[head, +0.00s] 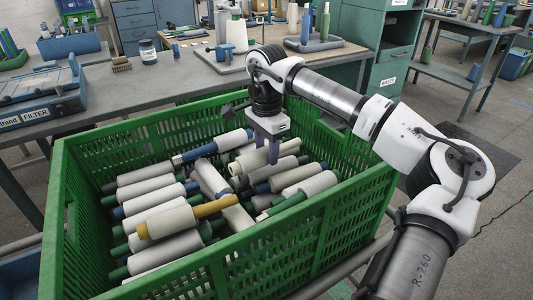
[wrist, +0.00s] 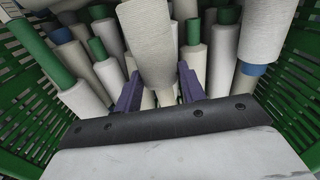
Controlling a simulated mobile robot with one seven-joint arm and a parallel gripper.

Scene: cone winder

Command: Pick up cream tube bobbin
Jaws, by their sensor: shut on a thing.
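My gripper (head: 267,155) reaches down into the green crate (head: 130,138) among the bobbins. Its two purple fingers are shut on a pale cream-wound bobbin (head: 249,161), near the crate's middle. In the wrist view this bobbin (wrist: 147,42) runs from the top edge down between the fingers (wrist: 158,88). Its lower end and tube are partly hidden by the gripper body, so the tube colour is hard to confirm. It still lies among the other bobbins.
Bobbins with green, blue, dark and orange tubes (head: 215,206) crowd around the fingers. The perforated crate walls rise on all sides. Behind stands a workbench (head: 200,75) with a jar (head: 147,52), a brush (head: 121,64) and trays of cones. A green cabinet (head: 396,50) stands behind my arm.

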